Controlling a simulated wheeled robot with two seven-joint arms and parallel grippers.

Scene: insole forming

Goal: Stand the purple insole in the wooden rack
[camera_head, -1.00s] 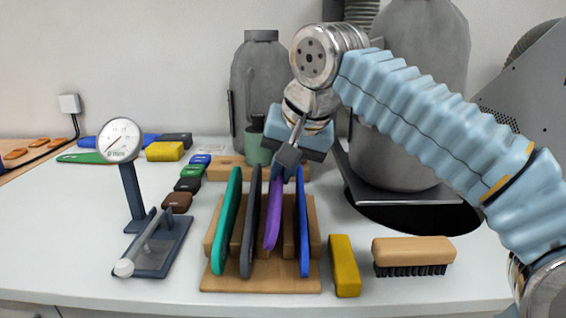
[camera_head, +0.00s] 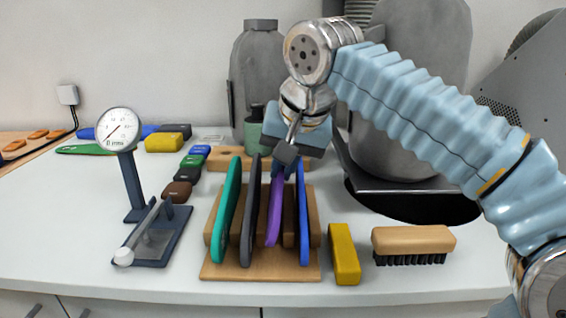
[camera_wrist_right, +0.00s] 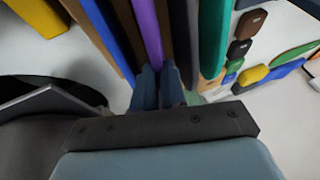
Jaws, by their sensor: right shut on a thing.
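The purple insole (camera_head: 274,216) stands upright in the wooden rack (camera_head: 220,271), in the slot between the dark grey insole (camera_head: 250,220) and the blue insole (camera_head: 303,220). My right gripper (camera_head: 281,172) is shut on its upper far end, coming down from behind the rack. In the right wrist view the purple insole (camera_wrist_right: 148,35) runs up from between the fingers (camera_wrist_right: 158,80). A teal insole (camera_head: 227,215) stands in the leftmost slot. The insole's lower edge is partly hidden by the rack. My left gripper is not in view.
A dial gauge (camera_head: 119,130) on a dark stand is left of the rack. A yellow block (camera_head: 343,255) and a wooden brush (camera_head: 413,244) lie to the right. Small coloured blocks (camera_head: 188,174) line the back left. A grey machine (camera_head: 415,90) stands behind.

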